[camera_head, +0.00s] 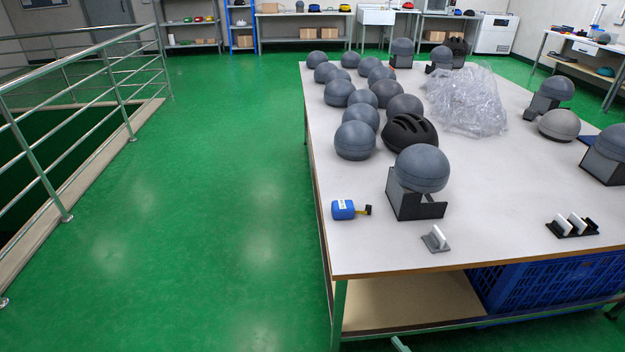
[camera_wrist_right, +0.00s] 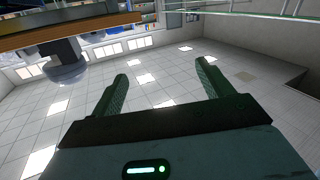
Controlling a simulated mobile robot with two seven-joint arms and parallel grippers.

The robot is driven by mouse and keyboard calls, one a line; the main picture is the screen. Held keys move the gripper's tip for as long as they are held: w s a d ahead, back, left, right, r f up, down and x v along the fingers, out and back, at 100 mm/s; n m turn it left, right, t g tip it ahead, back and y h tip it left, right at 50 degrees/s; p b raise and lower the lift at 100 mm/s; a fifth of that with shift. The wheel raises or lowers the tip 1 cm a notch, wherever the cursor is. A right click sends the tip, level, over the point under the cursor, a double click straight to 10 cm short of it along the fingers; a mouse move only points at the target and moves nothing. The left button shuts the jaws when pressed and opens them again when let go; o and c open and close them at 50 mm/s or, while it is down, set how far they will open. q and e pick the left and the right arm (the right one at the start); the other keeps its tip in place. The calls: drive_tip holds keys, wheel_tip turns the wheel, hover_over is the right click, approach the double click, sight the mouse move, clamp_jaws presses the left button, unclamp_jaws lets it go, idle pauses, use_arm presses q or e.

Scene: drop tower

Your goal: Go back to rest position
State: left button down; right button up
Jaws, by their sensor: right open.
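My right gripper (camera_wrist_right: 163,74) shows in the right wrist view. Its two fingers are spread well apart with nothing between them, so it is open and empty. The view behind the fingers is tilted and shows a tiled surface with bright panels. My left gripper is in neither view.
Several grey domes (camera_head: 355,140) and a black helmet (camera_head: 409,133) stand on the table. A dome in a dark stand (camera_head: 415,200), a blue tape measure (camera_head: 343,210) and clear plastic wrap (camera_head: 465,100) are there too. Railings (camera_head: 120,95) bound the left; green floor (camera_head: 220,200) between is clear.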

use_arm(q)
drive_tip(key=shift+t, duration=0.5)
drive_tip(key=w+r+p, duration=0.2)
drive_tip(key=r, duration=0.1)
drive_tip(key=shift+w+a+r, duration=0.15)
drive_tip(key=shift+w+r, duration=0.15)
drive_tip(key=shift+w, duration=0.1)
use_arm(e)
drive_tip(key=s+d+f+m+g+h, duration=0.2)
drive_tip(key=s+f, duration=0.3)
drive_tip(key=s, duration=0.5)
drive_tip(key=s+d+f+m+g+h, duration=0.3)
drive_tip(key=s+d+f+g+h, duration=0.1)
drive_tip(key=s, duration=0.6)
wheel_tip(320, 180, down, 2)
drive_tip(key=shift+d+f+g+h, duration=0.1)
drive_tip(key=shift+d+g+h, duration=0.25)
drive_tip(key=shift+d, duration=0.2)
